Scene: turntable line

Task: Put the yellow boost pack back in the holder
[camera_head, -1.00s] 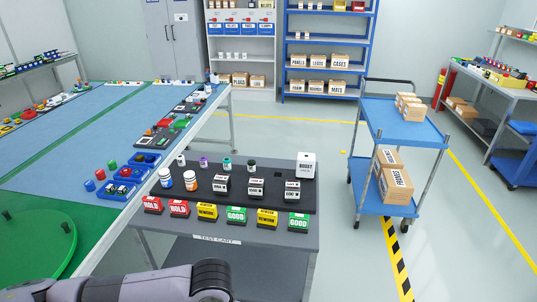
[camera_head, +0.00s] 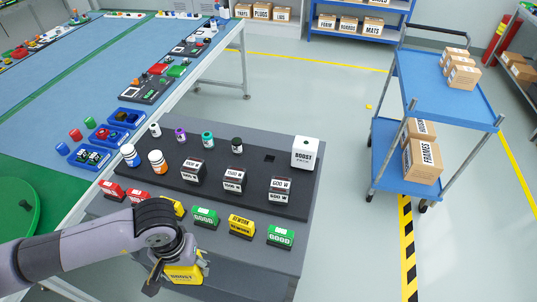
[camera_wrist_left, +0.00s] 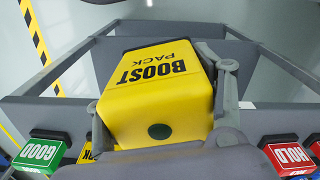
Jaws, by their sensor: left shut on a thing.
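My left gripper (camera_head: 178,266) is shut on the yellow boost pack (camera_head: 184,275), in front of the cart's near edge. In the left wrist view, the yellow boost pack (camera_wrist_left: 152,85) sits between the two fingers, its "BOOST PACK" lettering showing upside down. The black holder (camera_head: 215,178) lies on the grey test cart, with a dark square opening (camera_head: 269,158) in its back right part. A white boost pack (camera_head: 305,152) stands upright at the holder's right end. My right gripper is not in view.
Several weight blocks (camera_head: 234,179), bottles (camera_head: 157,161) and small vials stand on the holder. A row of red, yellow and green signs (camera_head: 241,227) lines the cart's front. A blue trolley (camera_head: 438,88) stands to the right, with clear floor between.

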